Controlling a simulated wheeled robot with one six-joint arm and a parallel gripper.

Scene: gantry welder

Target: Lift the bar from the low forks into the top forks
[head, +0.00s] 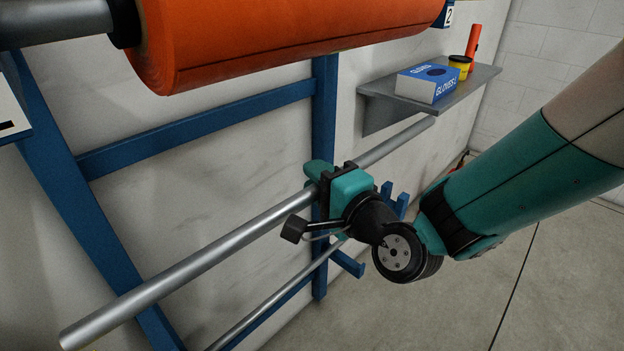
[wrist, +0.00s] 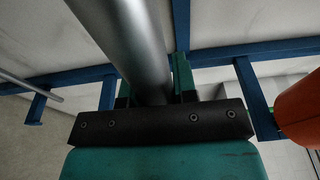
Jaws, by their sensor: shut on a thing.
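A long silver bar (head: 190,258) runs from the lower left toward the shelf in the head view. My gripper (head: 322,183) is shut around it, right of its middle. In the wrist view the bar (wrist: 122,40) passes between the two fingers of my gripper (wrist: 155,85). Blue fork prongs (head: 394,203) show to the right of my gripper, below the bar, and look empty. Another blue bracket (head: 347,262) sits lower on the upright. My gripper hides part of the upright and the bar there. I cannot tell which forks are the top ones.
A big orange roll (head: 280,40) hangs above the bar on its own rod. A second, thinner-looking bar (head: 270,302) runs below. The blue rack frame (head: 200,132) stands against the wall. A grey shelf (head: 385,108) with a gloves box (head: 428,83) lies near the bar's far end.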

